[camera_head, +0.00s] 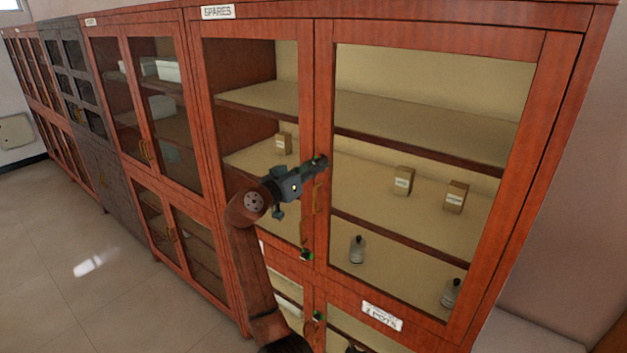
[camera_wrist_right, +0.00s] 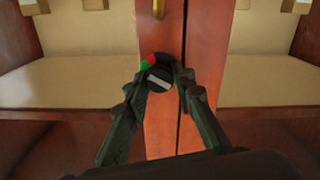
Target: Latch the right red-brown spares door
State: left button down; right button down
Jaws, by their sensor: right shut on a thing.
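The right red-brown spares door (camera_head: 325,90) has a large glass pane and looks closed beside the left spares door (camera_head: 306,90). A small latch knob with a green mark (camera_head: 321,158) sits at the upright where the doors meet. In the right wrist view the latch knob (camera_wrist_right: 159,79) is round and dark, with a pale bar across it and a red and green edge. My right gripper (camera_head: 314,164) is at this knob; in the wrist view its two fingers (camera_wrist_right: 161,82) are closed around it. My left gripper is out of view.
Brass handles (camera_head: 316,197) sit close to the knob. Another green-marked latch (camera_head: 306,256) is lower down. Small boxes (camera_head: 403,180) and bottles (camera_head: 357,249) stand behind the glass. More cabinets line the wall to the left; the tiled floor (camera_head: 80,240) is clear.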

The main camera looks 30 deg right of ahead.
jog(key=m+b, duration=0.3)
jog(key=b, duration=0.1)
jog(key=m+b, duration=0.2)
jog(key=shift+f+m, duration=0.25)
jog(key=shift+m, duration=0.05)
jog(key=m+b, duration=0.2)
jog(key=shift+m, duration=0.3)
jog(key=shift+r+m+b, duration=0.15)
jog(key=shift+m+b, duration=1.05)
jog(key=shift+m, duration=0.6)
jog(key=c, duration=1.6)
grip_release()
jog(key=shift+r, duration=0.1)
